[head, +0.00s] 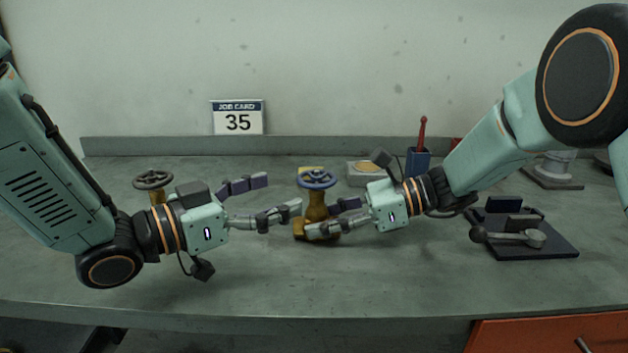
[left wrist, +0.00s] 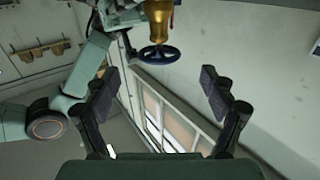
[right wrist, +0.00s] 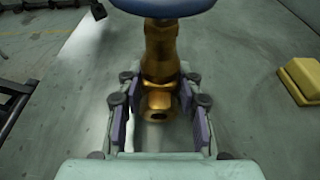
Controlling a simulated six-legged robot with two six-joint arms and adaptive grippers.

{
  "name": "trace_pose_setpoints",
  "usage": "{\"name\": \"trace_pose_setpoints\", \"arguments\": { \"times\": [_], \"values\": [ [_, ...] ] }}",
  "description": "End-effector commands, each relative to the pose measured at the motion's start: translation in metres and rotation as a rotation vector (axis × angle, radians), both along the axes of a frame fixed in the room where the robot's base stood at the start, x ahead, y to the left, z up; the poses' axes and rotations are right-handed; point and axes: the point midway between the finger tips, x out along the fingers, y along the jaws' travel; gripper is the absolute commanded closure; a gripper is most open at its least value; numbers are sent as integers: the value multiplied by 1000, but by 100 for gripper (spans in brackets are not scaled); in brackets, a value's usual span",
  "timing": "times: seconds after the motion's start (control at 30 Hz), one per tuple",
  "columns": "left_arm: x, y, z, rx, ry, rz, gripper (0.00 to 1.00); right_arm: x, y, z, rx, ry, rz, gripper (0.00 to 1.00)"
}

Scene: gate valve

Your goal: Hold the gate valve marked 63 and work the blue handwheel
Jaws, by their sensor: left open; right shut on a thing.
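A brass gate valve (head: 317,208) with a blue handwheel (head: 318,179) stands upright mid-bench; I can read no 63 on it. In the right wrist view its brass body (right wrist: 160,65) is between the fingers, below the blue wheel (right wrist: 165,6). My right gripper (head: 322,219) is shut on the valve's lower body. My left gripper (head: 285,194) is open and empty, left of the valve, its fingers pointing at it and apart from the wheel. In the left wrist view, the blue wheel (left wrist: 158,53) hangs inverted beyond the open fingers (left wrist: 160,82).
A second valve with a dark handwheel (head: 153,180) stands behind my left wrist. A job card (head: 237,117) reading 35 leans at the back. A dark plate with a lever (head: 525,240) lies right; a blue holder (head: 418,160) stands behind. The front bench is clear.

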Motion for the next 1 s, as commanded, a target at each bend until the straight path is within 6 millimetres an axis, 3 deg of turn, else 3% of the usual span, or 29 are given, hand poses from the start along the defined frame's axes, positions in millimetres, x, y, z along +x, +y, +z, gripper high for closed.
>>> {"name": "trace_pose_setpoints", "arguments": {
  "times": [0.6,1.0],
  "values": [
    [40,-56,0,1,-2,-3,17,0,0,0,0,-1,0,82],
    [44,-62,0,-2,-1,-2,17,0,0,0,0,-1,0,82]
  ]
}}
